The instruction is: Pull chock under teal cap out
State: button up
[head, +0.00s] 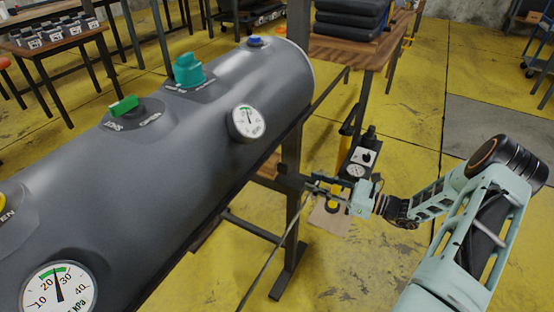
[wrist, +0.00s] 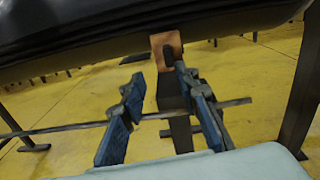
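The teal cap (head: 188,72) stands on top of the large grey tube (head: 215,105). A brown wooden block (head: 268,166), likely the chock, shows below the tube's edge near a dark stand post. In the wrist view the chock (wrist: 158,48) has a dark slot and sits against the tube's underside, above a dark post. My gripper (head: 316,187) is to the right of the post in the head view.
A dark post (head: 292,190) and a thin bar (head: 268,262) stand close to my gripper. A pump with a gauge (head: 357,168) is on the floor behind it. A wooden table (head: 340,52) with black stacked items is at the back.

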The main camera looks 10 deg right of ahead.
jog(key=m, duration=0.1)
jog(key=b, duration=0.2)
send_near(269, 164)
jog(key=w+f, duration=0.1)
jog(key=w+a+f, duration=0.1)
jog(key=w, duration=0.1)
jog(key=w+a+f, duration=0.1)
jog(key=shift+w, duration=0.35)
jog(key=shift+c, duration=0.3)
grip_shut()
